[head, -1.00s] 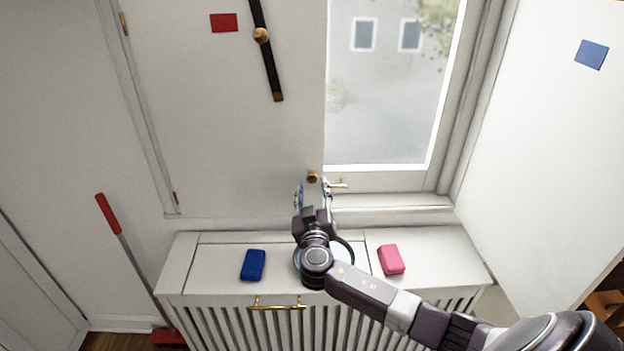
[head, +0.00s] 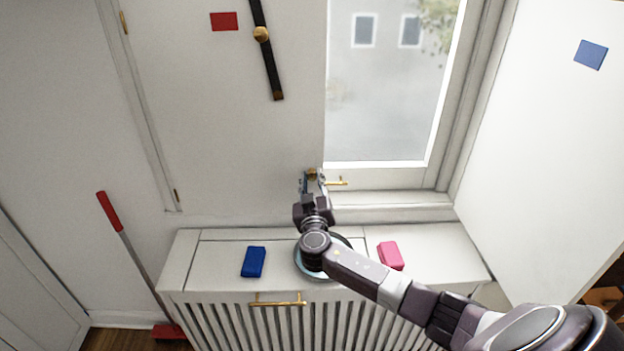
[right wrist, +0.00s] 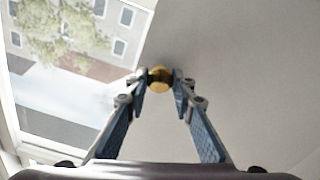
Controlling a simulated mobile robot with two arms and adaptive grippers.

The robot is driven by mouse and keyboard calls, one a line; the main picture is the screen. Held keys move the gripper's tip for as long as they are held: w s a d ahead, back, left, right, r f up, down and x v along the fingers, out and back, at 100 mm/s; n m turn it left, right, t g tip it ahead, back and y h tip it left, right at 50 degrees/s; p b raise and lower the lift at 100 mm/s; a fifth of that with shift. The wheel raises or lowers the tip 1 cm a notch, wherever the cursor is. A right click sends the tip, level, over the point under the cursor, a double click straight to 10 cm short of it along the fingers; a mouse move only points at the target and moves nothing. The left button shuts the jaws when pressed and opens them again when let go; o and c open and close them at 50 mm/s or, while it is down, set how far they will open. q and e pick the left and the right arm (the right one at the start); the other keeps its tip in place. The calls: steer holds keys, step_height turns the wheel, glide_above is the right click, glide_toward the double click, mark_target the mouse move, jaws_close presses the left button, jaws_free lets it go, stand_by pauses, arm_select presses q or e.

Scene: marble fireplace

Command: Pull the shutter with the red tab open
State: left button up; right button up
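The shutter with the red tab (head: 224,21) is the white left panel (head: 235,120); it stands closed over the left part of the window. A brass knob (head: 311,173) sits at its lower right corner. My right gripper (head: 313,179) has its fingers on both sides of this knob. In the right wrist view the knob (right wrist: 160,77) is between the fingertips (right wrist: 160,83), which appear to touch it from both sides. A black bar (head: 267,55) with a brass pivot lies nearly upright on the shutter, clear of its right edge. My left gripper is not in view.
The right shutter with a blue tab (head: 591,55) stands open. A brass window handle (head: 337,182) is close right of my gripper. Below, a radiator cover (head: 215,262) bears a blue block (head: 253,262), a pink block (head: 390,255) and a round dish, partly hidden by my arm.

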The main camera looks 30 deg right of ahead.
jaws_close()
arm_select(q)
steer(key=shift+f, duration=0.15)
